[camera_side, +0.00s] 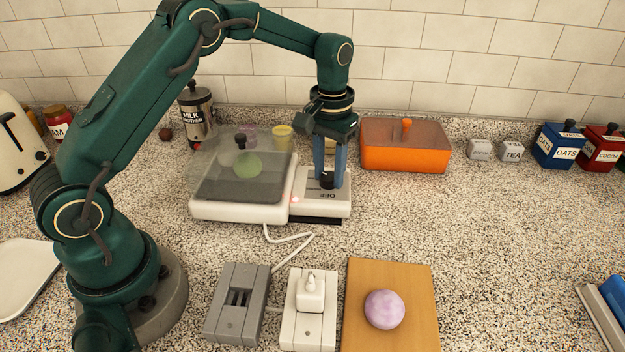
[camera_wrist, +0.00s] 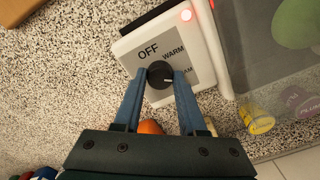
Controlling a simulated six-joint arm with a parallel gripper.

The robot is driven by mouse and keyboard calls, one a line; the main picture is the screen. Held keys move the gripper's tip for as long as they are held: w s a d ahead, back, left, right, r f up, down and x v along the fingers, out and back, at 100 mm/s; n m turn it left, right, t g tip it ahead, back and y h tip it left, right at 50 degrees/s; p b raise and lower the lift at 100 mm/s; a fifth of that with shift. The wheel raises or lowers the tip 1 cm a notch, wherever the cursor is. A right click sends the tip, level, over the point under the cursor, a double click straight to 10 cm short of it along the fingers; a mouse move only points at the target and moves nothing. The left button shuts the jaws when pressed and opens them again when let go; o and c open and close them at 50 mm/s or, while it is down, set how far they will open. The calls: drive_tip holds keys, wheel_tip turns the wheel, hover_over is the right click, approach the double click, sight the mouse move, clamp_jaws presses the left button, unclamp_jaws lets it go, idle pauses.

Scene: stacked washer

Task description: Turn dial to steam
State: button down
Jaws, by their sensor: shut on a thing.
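The black round dial (camera_side: 327,180) sits on the white control panel (camera_side: 312,207) at the right of the steamer. My gripper (camera_side: 329,177) points down, shut on the dial, with a blue finger on each side. In the wrist view the dial (camera_wrist: 159,75) is between the fingertips. The labels OFF and WARM read clearly on the panel (camera_wrist: 133,50); a third label ending in "EAM" is partly hidden by a finger. A pale mark on the dial shows at its right side, toward that third label. A red light (camera_wrist: 186,15) glows on the panel's edge.
The steamer's clear lid (camera_side: 213,165) covers a green ball (camera_side: 247,165). An orange lidded box (camera_side: 405,155) stands close to the right of my gripper. In front are a white socket with a plug (camera_side: 310,290), a grey socket block (camera_side: 236,325) and a purple ball (camera_side: 384,309) on a board.

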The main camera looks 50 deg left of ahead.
sight(329, 175)
drive_tip(key=m, duration=0.4)
drive_tip(key=shift+m, duration=0.3)
drive_tip(key=m, duration=0.4)
drive_tip(key=shift+r+m, duration=0.1)
drive_tip(key=shift+m, duration=0.2)
drive_tip(key=m, duration=0.4)
drive_tip(key=shift+m, duration=2)
drive_tip(key=shift+c, duration=2.3)
unclamp_jaws()
drive_tip(key=shift+r, duration=2.55)
